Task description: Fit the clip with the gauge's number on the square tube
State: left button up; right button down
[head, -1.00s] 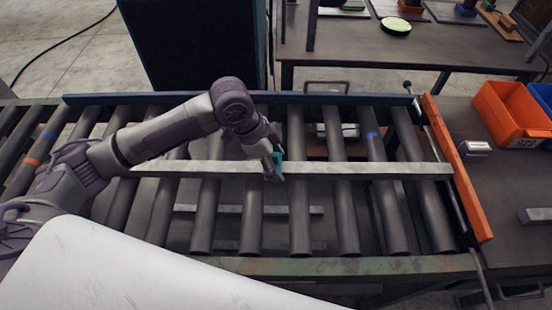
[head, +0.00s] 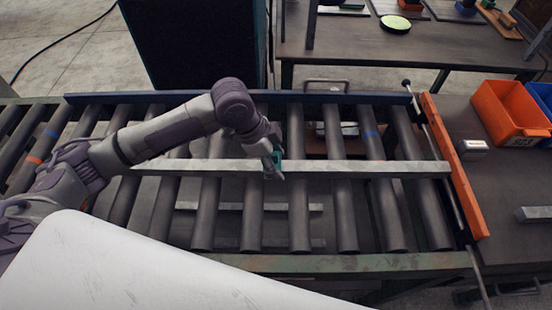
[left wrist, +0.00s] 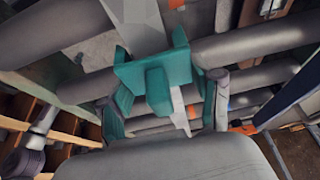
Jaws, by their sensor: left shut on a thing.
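The square tube (head: 350,169) is a long pale grey bar lying across the dark rollers. My left gripper (head: 273,168) is at the tube, near its middle. In the left wrist view its fingers (left wrist: 165,105) are shut on a teal clip (left wrist: 158,75). The clip shows in the head view only as a small teal patch (head: 278,157). In the left wrist view the clip lies over the grey tube (left wrist: 138,22). I cannot tell whether it is seated. No number is readable on the clip. My right gripper is not in view. The gauge (head: 473,146) may be the small grey box at right, its reading illegible.
The roller conveyor (head: 300,225) has an orange end stop (head: 455,165) at right and a blue rail (head: 340,98) behind. An orange bin (head: 508,112) and a blue bin (head: 543,97) stand at the right. A second table (head: 420,45) is at the back.

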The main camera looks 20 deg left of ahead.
pick_arm(q)
jog(key=shift+f, duration=0.55)
jog(key=o, duration=1.3)
jog(key=shift+c, duration=0.2)
jog(key=shift+r, duration=0.1)
jog(key=v, duration=1.1)
jog(key=shift+r, duration=0.4)
jog(key=shift+a+r, duration=0.1)
jog(key=shift+a, duration=0.05)
